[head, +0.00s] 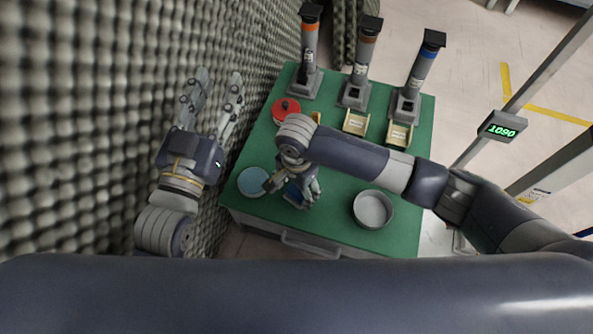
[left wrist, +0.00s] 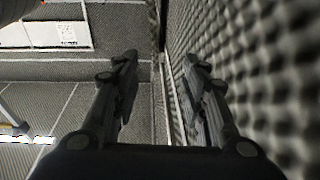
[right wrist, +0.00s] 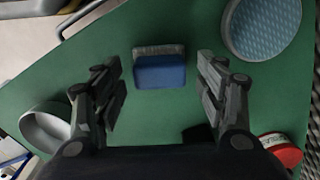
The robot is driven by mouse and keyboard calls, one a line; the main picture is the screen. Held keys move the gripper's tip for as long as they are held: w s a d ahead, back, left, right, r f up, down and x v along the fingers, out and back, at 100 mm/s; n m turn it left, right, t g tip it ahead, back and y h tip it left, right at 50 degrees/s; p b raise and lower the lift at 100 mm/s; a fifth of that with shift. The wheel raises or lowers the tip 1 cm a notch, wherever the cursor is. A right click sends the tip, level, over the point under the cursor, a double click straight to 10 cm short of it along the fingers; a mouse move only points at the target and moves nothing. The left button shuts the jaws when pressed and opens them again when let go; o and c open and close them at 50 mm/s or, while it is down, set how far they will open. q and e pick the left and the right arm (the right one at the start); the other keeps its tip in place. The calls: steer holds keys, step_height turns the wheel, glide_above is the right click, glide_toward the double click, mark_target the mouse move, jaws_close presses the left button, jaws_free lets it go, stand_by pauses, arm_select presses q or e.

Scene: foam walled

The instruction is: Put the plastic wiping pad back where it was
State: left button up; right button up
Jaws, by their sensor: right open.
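A blue block with a grey rim along one side, which looks like the wiping pad (right wrist: 160,71), lies on the green table top. In the head view the pad (head: 292,194) is partly hidden by my right gripper. My right gripper (head: 293,188) is open and points down over it. In the right wrist view the pad shows between and just beyond the fingertips, apart from both fingers. A round blue patterned disc (head: 253,182) lies to the left of the pad. My left gripper (head: 217,97) is open and empty, raised beside the foam wall.
The foam wall (head: 90,120) stands close on the left.

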mark_target(296, 191)
step_height(296, 191, up, 6)
steer(key=shift+f+p, duration=0.15)
steer(key=shift+p, duration=1)
arm_select(q)
steer(key=s+a+f+g+y+p, duration=0.1)
steer(key=s+a+f+g, duration=0.1)
steer(key=s+f+g, duration=0.3)
steer(key=s+a+f+g+y+p, duration=0.1)
steer(key=s+f+g, duration=0.4)
steer(key=f, duration=0.8)
steer(key=shift+s+a+n+g+y, duration=0.2)
steer(key=shift+a+n+g+y, duration=0.1)
steer(key=shift+a+g+y, duration=0.75)
arm_select(e)
step_height(296, 191, up, 5)
steer(key=shift+r, duration=0.2)
